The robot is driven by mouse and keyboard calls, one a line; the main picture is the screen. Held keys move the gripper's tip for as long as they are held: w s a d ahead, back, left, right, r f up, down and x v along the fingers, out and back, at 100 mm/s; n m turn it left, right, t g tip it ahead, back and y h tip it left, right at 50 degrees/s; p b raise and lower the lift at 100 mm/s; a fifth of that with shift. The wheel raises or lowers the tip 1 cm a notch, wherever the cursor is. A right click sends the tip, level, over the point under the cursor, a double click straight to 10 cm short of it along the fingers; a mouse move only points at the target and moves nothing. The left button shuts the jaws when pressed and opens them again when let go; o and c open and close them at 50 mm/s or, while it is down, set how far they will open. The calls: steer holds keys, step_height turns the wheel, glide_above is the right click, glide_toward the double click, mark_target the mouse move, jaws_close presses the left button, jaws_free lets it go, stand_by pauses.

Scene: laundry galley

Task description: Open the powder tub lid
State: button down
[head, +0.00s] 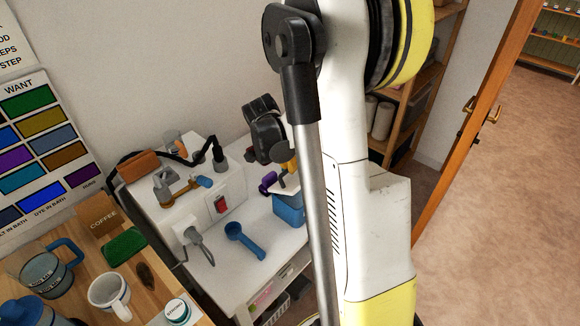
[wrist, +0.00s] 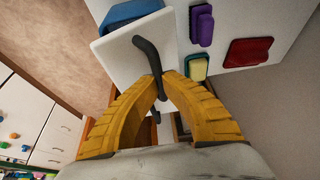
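The powder tub (head: 289,209) is a blue box on the white worktop, partly hidden by my arm in the head view. Its blue body also shows at the top of the wrist view (wrist: 128,13). Its white lid (wrist: 115,60) is a flat square plate with a dark curved handle (wrist: 147,52). My gripper (wrist: 166,82) has its yellow fingers closed together around the handle's shaft. In the head view my gripper (head: 290,168) is just above the tub, small and partly hidden.
A blue scoop (head: 243,240) lies on the worktop left of the tub. A white machine with a red switch (head: 220,203) stands behind it. Purple (wrist: 202,25), yellow-green (wrist: 196,68) and red (wrist: 248,52) items lie near the lid. Mugs (head: 108,292) stand on the wooden counter.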

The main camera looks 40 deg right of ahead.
steer(key=shift+w+a+r+n+g, duration=0.15)
steer(key=shift+w+n+g, duration=0.15)
steer(key=shift+w+g, duration=0.95)
steer(key=shift+w+a+b, duration=0.1)
steer(key=shift+w+b, duration=0.25)
steer(key=shift+w, duration=0.7)
steer(key=c, duration=1.5)
jaws_free()
steer(key=shift+w, duration=0.15)
steer(key=shift+o, duration=0.2)
steer(key=shift+r, duration=0.1)
steer(key=v, duration=1.1)
steer(key=shift+a+r, duration=0.2)
steer(key=shift+r, duration=0.15)
